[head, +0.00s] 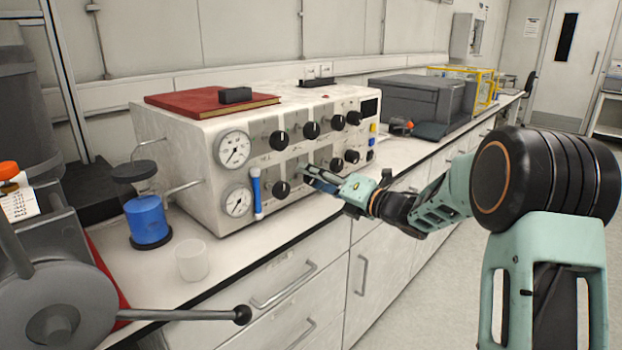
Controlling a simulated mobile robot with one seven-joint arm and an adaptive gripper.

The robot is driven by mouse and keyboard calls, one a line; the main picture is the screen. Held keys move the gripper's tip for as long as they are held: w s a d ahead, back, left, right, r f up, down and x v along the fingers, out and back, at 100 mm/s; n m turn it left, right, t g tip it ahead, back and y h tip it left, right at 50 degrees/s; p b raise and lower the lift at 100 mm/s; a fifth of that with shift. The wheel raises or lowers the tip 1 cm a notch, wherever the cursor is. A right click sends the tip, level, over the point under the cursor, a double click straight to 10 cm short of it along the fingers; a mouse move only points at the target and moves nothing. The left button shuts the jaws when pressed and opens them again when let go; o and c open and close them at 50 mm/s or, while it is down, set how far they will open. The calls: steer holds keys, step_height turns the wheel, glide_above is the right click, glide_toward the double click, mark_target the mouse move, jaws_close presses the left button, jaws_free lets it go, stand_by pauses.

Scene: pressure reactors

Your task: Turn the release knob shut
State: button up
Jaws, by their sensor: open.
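A white control box (185,160) stands on the bench with two rows of black knobs on its front. The upper row has a knob (279,140) at its left end and more to the right. The lower row has a knob (281,189) at the left and another (336,165) right of my gripper. I cannot read the labels, so which one is the release knob is unclear. My gripper (311,178) is open, close to the panel between those two lower knobs. Its fingers cover part of the panel; contact cannot be told.
Two round gauges (234,148) and a blue-capped tube (256,192) are at the box's left. A red book (205,101) lies on top. A blue-filled vessel (147,220), white cup (192,261) and long lever (190,315) stand at the left. A dark grey case (412,96) is behind right.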

steer(key=shift+w+a, duration=0.4)
steer(key=shift+a, duration=0.05)
steer(key=c, duration=1.2)
